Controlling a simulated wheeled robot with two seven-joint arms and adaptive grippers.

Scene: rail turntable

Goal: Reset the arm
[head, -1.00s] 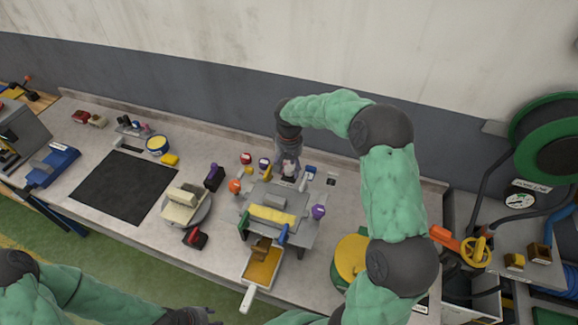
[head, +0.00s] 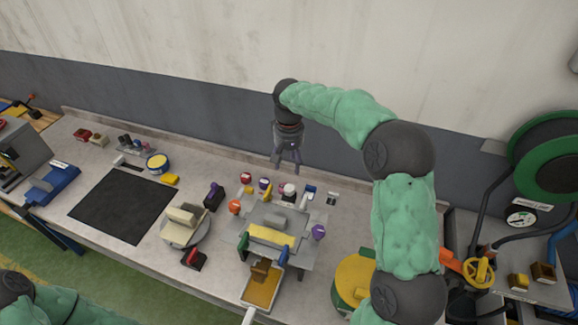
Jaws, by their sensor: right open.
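My right arm reaches in from the right side. Its gripper (head: 287,165) points down above the back of the workbench, near the grey wall. It is open, with nothing between its fingers, and hangs clear of the small coloured-knob items below it. My left arm shows only as a green part at the lower left corner. Its gripper is out of the picture.
A grey fixture with a yellow bar (head: 270,236) stands below my right gripper. A wooden-bottomed tray (head: 262,290) lies in front. A turntable with cream blocks (head: 184,230) and a black mat (head: 122,205) lie left. A green reel (head: 548,160) stands right.

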